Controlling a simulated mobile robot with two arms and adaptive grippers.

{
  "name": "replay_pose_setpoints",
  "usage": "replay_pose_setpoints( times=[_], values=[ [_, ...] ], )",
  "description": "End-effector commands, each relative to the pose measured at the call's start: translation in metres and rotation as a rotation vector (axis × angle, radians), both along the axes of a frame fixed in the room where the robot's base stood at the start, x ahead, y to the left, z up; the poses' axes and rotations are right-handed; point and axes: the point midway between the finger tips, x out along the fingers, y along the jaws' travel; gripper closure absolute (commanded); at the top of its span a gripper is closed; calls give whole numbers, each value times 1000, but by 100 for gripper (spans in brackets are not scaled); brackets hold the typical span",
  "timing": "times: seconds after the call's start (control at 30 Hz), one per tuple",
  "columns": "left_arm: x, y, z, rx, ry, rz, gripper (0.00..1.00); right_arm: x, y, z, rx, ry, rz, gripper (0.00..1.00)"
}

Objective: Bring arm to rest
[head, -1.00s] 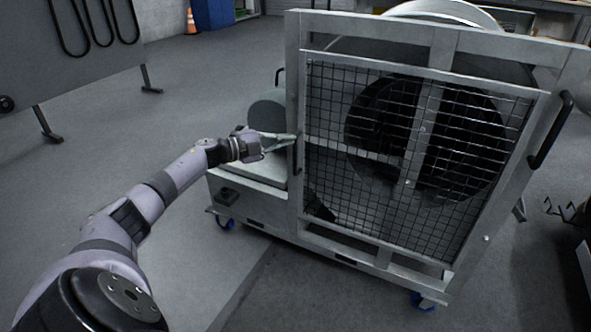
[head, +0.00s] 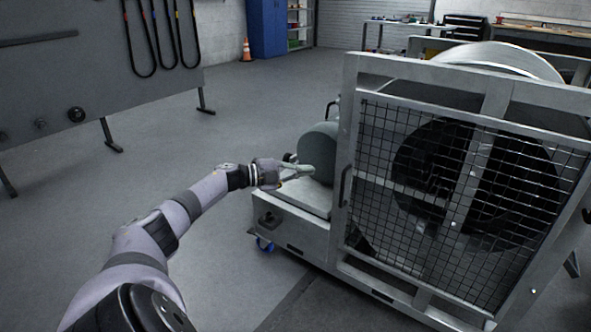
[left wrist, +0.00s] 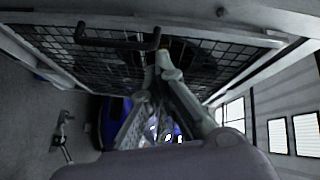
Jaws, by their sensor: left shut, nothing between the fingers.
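My left arm reaches in from the lower left of the head view. Its gripper (head: 308,171) is shut and empty, just left of the dynamometer's guard frame and apart from the dark left handle (head: 345,187). In the left wrist view the closed fingers (left wrist: 157,52) point toward the mesh guard, with a dark handle (left wrist: 110,40) close to their tips; whether they touch it there I cannot tell. The hub dynamometer (head: 350,120) is a grey wheeled unit with a wire mesh guard (head: 385,150) before a large dark drum. My right gripper is not in view.
A grey motor housing (head: 317,150) sits on the dynamometer's base behind my gripper. A dark panel (head: 90,95) with hanging belts stands at the left. A blue cabinet (head: 267,28), an orange cone (head: 246,50) and benches are at the back. Open floor lies between panel and machine.

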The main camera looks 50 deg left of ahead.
Motion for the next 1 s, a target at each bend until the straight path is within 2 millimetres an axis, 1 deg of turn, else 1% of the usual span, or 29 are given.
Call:
replay_pose_setpoints(
  times=[0.03, 0.1, 0.23, 0.47, 0.57, 0.67, 0.77, 0.8, 0.87, 0.9, 0.97, 1.0],
  values=[
    [-5, 7, 0, 2, 1, 2, 100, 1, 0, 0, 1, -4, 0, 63],
    [-9, 13, 1, 1, 0, 1, 100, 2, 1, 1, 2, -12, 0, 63],
    [-14, 19, 2, 0, -1, 0, 100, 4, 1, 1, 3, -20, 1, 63],
    [-15, 20, 2, -2, -1, -2, 100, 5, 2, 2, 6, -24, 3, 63],
    [-10, 10, -6, -13, 2, 4, 100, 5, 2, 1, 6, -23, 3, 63],
    [4, -18, -31, -49, 11, 28, 100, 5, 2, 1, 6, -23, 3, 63],
    [19, -66, -67, -119, 30, 84, 100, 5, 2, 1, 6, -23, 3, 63],
    [23, -88, -82, -155, 43, 114, 100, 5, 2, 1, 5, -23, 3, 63],
    [24, -120, -105, -212, 72, 166, 100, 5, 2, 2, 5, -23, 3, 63],
    [22, -140, -118, -249, 94, 202, 100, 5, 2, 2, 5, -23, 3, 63],
    [15, -171, -137, -308, 135, 259, 100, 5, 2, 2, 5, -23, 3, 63],
    [9, -190, -148, -347, 168, 300, 100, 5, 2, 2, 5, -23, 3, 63]
  ],
)
